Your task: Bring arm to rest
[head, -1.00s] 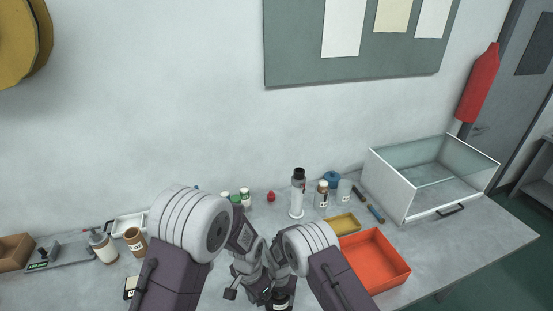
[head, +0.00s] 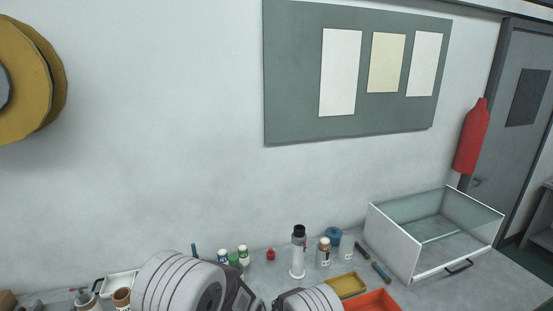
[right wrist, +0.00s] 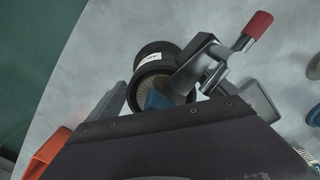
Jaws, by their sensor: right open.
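In the right wrist view my right gripper (right wrist: 186,102) is open, with one grey finger on each side. A black round container (right wrist: 154,62) with a white label lies between and beyond the fingers; its mouth faces the camera and something blue shows at it. I cannot tell whether a finger touches it. A grey metal piece with a red-tipped handle (right wrist: 250,30) crosses beside it. In the head view only rounded links of my arms show at the bottom edge; neither gripper is seen there, and my left gripper is out of view.
A clear-walled box (head: 435,235) stands at the right of the bench. An orange tray (head: 372,301) and a yellow tray (head: 347,285) lie left of it. A white tray (head: 121,284) is at left.

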